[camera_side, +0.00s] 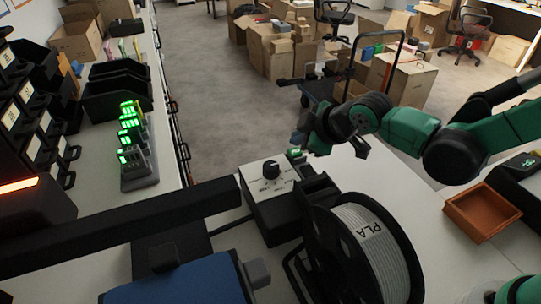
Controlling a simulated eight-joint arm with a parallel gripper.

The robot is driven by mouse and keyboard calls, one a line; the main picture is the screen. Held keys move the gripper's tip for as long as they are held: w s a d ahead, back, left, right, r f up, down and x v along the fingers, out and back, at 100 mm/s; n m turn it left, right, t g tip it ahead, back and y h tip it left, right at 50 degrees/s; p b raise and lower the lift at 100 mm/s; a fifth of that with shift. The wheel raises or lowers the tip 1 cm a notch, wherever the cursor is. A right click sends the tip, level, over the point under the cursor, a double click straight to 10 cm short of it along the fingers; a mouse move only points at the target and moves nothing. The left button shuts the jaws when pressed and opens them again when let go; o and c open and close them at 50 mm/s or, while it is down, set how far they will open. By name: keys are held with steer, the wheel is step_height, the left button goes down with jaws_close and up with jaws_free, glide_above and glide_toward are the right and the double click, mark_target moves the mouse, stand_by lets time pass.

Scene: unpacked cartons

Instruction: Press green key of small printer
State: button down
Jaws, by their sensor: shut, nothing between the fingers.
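My gripper (303,138) reaches in from the right on the green and black arm and is shut and empty. It hangs at the far side of the white table, just above and behind a small dark device (317,188). A small green lit spot (295,153) shows right under the gripper, at the far end of that device. I cannot tell whether this is the green key or a display, nor whether the fingertips touch it. The device may be the small printer; the spool in front hides part of it.
A box with a black knob (272,170) stands left of the device. A large PLA filament spool (378,252) stands in front. An orange tray (482,211) and a black device with a green display (528,162) are at right. Chargers with green lights (132,135) are at left.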

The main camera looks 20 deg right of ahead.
mark_target(299, 153)
steer(key=shift+f, duration=0.1)
stand_by(0.4)
steer(key=shift+f, duration=0.35)
steer(key=shift+f, duration=0.5)
stand_by(0.6)
steer(key=shift+r, duration=0.95)
steer(key=shift+r, duration=2.5)
